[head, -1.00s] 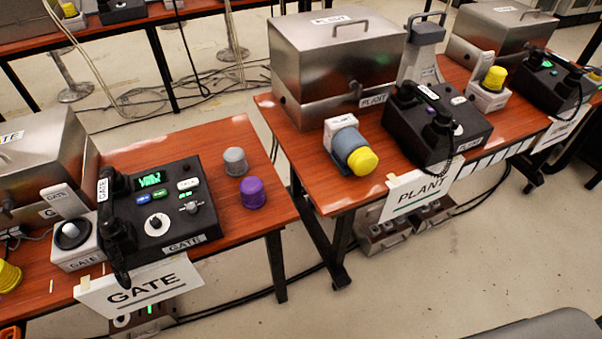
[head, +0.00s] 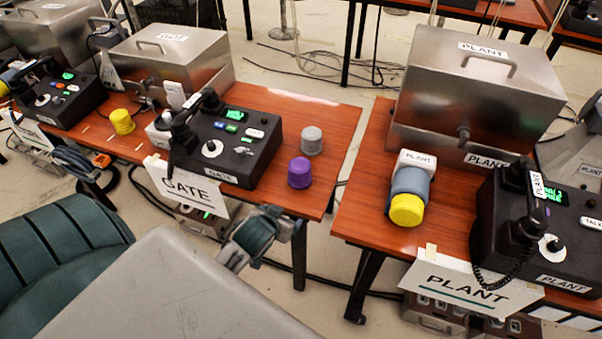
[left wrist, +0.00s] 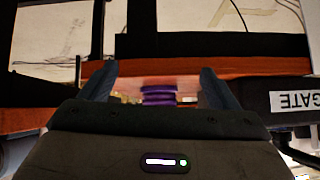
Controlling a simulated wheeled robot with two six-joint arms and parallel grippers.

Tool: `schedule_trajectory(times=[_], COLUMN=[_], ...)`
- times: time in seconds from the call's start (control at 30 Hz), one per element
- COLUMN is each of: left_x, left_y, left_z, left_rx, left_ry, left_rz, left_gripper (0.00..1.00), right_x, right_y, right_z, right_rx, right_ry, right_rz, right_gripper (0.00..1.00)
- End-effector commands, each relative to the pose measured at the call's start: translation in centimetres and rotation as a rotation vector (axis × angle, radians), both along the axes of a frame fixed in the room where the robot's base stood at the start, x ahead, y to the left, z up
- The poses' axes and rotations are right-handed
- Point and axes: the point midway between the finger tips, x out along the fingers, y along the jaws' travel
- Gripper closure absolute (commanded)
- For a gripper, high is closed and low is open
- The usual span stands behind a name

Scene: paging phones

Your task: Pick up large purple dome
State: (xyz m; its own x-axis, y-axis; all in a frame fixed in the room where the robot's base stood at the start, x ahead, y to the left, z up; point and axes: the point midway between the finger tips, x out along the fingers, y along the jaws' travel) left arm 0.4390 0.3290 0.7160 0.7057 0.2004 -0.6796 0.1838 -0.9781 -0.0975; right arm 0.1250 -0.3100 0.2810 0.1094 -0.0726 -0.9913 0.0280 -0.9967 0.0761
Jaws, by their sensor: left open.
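The large purple dome (head: 299,173) stands upright on the right part of the red-brown GATE table, beside the black GATE phone (head: 225,140) and in front of a grey dome (head: 312,141). My left gripper (head: 262,232) is open and empty, near the table's front edge, short of the dome and apart from it. In the left wrist view, purple ridges of the dome (left wrist: 158,95) show beyond and between the spread fingers (left wrist: 158,82); the gripper body hides the lower part. My right gripper is not in view.
The GATE sign (head: 186,187) hangs at the table's front, left of my left gripper. A yellow dome (head: 122,121) stands left of the phone. The PLANT table (head: 365,205), with a yellow-capped device (head: 407,208), is to the right, across a narrow gap.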

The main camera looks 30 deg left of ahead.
Motion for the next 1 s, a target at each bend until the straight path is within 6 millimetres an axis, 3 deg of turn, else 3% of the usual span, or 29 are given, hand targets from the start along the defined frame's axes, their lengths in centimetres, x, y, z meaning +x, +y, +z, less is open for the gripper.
schedule_trajectory(times=[0.03, 0.1, 0.2, 0.27, 0.5, 0.77, 1.0], left_x=[1.2, 3.2, 4.6, 5.3, 8.7, 10.5, 13.5], left_y=[0.2, 0.6, 0.8, 0.9, 1.7, 2.2, 3.0], left_z=[2.6, 5.7, 8.6, 9.3, 8.2, 7.2, 5.7], left_rx=[0.001, -0.009, -0.022, -0.026, -0.030, -0.029, -0.029], left_ry=[-0.069, -0.181, -0.275, -0.304, -0.317, -0.316, -0.315], left_rz=[0.007, 0.023, 0.033, 0.035, 0.036, 0.035, 0.036], left_gripper=[0.17, 0.17, 0.17, 0.17, 0.17, 0.17, 0.17], right_x=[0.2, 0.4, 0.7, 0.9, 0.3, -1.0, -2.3], right_y=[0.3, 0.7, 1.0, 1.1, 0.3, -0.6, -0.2], right_z=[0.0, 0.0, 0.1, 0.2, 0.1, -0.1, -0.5], right_rx=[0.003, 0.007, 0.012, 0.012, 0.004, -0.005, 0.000], right_ry=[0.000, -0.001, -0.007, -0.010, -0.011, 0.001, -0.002], right_rz=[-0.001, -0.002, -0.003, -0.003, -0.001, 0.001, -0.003], right_gripper=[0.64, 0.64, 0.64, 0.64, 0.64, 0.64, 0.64])
